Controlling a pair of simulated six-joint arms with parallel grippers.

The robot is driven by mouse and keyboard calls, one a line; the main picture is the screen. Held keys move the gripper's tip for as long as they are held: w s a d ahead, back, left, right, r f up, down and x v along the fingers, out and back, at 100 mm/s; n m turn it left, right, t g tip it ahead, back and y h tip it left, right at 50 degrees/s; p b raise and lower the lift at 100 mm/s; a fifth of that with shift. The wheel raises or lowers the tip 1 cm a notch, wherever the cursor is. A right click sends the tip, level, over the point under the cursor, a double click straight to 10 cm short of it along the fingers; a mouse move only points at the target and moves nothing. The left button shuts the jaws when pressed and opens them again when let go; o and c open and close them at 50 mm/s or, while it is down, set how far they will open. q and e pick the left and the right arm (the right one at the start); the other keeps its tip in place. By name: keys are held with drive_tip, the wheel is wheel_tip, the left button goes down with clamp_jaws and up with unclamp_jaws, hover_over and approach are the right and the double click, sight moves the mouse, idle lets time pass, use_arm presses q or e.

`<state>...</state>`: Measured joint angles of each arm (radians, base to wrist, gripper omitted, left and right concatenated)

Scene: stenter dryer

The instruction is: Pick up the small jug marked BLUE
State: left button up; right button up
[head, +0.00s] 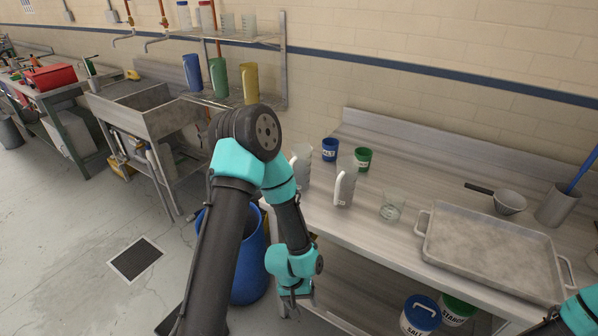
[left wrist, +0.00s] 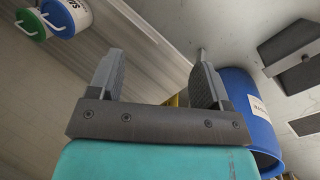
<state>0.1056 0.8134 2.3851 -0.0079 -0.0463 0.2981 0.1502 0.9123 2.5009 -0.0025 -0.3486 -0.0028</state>
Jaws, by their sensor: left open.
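No mark reading BLUE is legible on any jug. Two small pale jugs stand upright on the steel bench, one partly behind my left arm (head: 301,166) and one to its right (head: 345,187). A tall blue jug (head: 192,73) stands on the lower wall shelf beside a green jug (head: 218,76) and a yellow jug (head: 250,83). My left gripper (head: 293,301) hangs low in front of the bench edge, below the pale jugs and apart from them. In the left wrist view its jaws (left wrist: 162,70) are apart and empty. My right gripper is out of view.
A small blue cup (head: 330,150), a green cup (head: 364,159), a glass beaker (head: 392,207) and a large tray (head: 490,250) are on the bench. A blue barrel (left wrist: 252,112) is close to my left gripper. Lidded tubs (head: 421,312) stand under the bench.

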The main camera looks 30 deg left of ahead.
use_arm(q)
drive_tip(key=w+a+r+n+y, duration=0.1)
drive_tip(key=w+a+r+n, duration=0.3)
drive_tip(key=r, duration=1.2)
drive_tip(key=w+a+r+n+y, duration=0.1)
drive_tip(key=w+a+r+n, duration=0.3)
drive_tip(key=w+a+r, duration=0.3)
drive_tip(key=w+a+r+n+y, duration=0.2)
drive_tip(key=w+a+r+n, duration=0.3)
drive_tip(key=w+r, duration=0.7)
wheel_tip(320, 180, up, 14)
drive_tip(key=shift+w+a+f, duration=0.15)
drive_tip(key=shift+f, duration=0.15)
wheel_tip(320, 180, down, 11)
drive_tip(key=shift+f, duration=0.2)
